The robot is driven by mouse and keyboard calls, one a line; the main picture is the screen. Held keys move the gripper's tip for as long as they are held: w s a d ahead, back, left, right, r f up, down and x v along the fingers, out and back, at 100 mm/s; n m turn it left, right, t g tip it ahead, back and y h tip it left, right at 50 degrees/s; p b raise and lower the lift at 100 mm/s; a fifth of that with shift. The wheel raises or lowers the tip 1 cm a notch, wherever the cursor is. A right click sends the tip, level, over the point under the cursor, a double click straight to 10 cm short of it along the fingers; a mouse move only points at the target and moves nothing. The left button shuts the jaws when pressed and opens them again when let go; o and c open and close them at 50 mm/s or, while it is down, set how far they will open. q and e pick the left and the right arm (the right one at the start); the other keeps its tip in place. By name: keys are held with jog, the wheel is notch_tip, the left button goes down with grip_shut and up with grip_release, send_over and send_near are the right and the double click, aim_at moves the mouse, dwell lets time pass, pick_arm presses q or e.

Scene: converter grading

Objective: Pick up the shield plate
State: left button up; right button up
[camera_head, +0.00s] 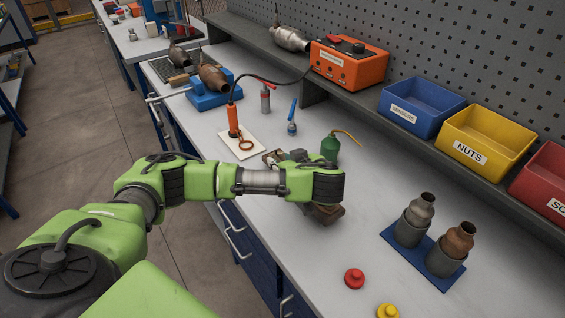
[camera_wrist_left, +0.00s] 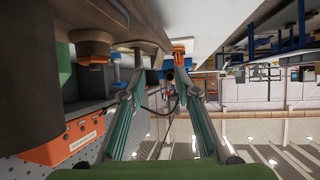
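A brown, worn metal piece (camera_head: 327,214), which looks like the shield plate, lies on the bench mostly hidden under my left wrist. Its full outline cannot be made out. In the left wrist view a brown-edged metal surface (camera_wrist_left: 125,14) is very close along the top, probably the same piece. My left gripper (camera_head: 284,157) is low over the bench, partly hidden by my wrist. In the left wrist view its two fingers (camera_wrist_left: 162,72) stand apart with nothing seen clamped between them. My right gripper is out of view.
A green oil can (camera_head: 330,147) stands close beside my left wrist. Two converters sit on a blue mat (camera_head: 444,282) to the right, near a red knob (camera_head: 354,278).

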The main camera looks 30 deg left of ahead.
aim_at(276, 157)
pick_arm(q)
jog(key=shift+p+x, duration=0.3)
jog(key=shift+x, duration=0.9)
jog(key=shift+w+a+f, duration=0.25)
jog(key=shift+a+f, duration=0.05)
jog(key=shift+f, duration=0.1)
jog(key=shift+d, duration=0.1)
grip_shut()
jog(key=shift+s+r, duration=0.1)
jog(key=shift+s, duration=0.05)
